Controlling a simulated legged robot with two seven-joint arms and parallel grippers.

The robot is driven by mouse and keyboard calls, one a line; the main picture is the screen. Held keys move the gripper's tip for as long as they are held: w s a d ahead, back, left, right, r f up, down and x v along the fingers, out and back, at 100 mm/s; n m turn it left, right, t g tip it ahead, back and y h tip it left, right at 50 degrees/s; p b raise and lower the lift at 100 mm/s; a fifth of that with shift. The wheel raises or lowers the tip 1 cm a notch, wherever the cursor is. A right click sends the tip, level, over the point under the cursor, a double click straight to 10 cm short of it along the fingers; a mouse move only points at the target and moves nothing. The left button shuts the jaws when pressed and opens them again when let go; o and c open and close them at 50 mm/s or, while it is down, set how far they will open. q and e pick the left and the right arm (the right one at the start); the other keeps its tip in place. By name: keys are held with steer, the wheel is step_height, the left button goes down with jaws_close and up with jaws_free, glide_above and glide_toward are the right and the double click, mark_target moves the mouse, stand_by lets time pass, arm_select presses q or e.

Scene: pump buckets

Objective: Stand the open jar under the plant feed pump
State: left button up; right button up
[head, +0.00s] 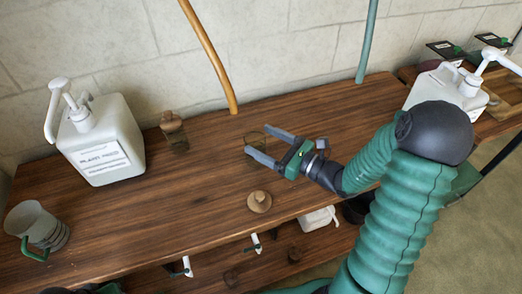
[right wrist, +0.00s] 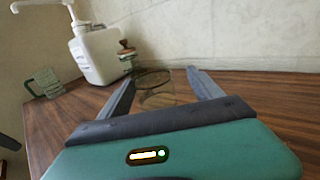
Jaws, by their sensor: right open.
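The plant feed pump (head: 97,145) is a white bucket with a pump head and a label, at the left of the wooden bench. It also shows at the upper left in the right wrist view (right wrist: 98,55). The open jar (head: 254,137) is clear glass, upright on the bench, well right of the pump. My right gripper (head: 259,141) is open, with its fingers on either side of the jar; contact cannot be told. In the right wrist view the jar (right wrist: 155,92) shows between the fingers. I cannot make out my left gripper.
A corked jar (head: 175,130) stands right beside the pump. A round cork lid (head: 259,202) lies in front of the open jar. A grey-green mug (head: 40,228) is at the front left. Another white pump bucket (head: 440,92) stands far right. Bench between corked and open jars is clear.

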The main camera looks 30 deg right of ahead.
mark_target(248, 134)
steer(key=w+a, duration=0.2)
steer(key=w+a+r+b, duration=0.1)
steer(key=w+a, duration=0.1)
steer(key=shift+w+a, duration=0.15)
steer(key=shift+a, duration=0.05)
steer(key=shift+w, duration=0.15)
steer(key=shift+d+f, duration=0.1)
steer(key=shift+d, duration=0.7)
steer(key=shift+c, duration=0.3)
steer(key=shift+d, duration=0.3)
steer(key=shift+c, duration=1.2)
steer(key=shift+f, duration=0.1)
steer(key=shift+c, duration=1.1)
steer(key=shift+a+r, duration=0.2)
steer(key=shift+a, duration=0.5)
steer(key=c, duration=0.7)
steer(key=shift+c, duration=1.4)
jaws_close()
arm_select(q)
steer(key=shift+a+f, duration=0.65)
steer(key=shift+f, duration=0.05)
arm_select(e)
steer(key=shift+d, duration=0.45)
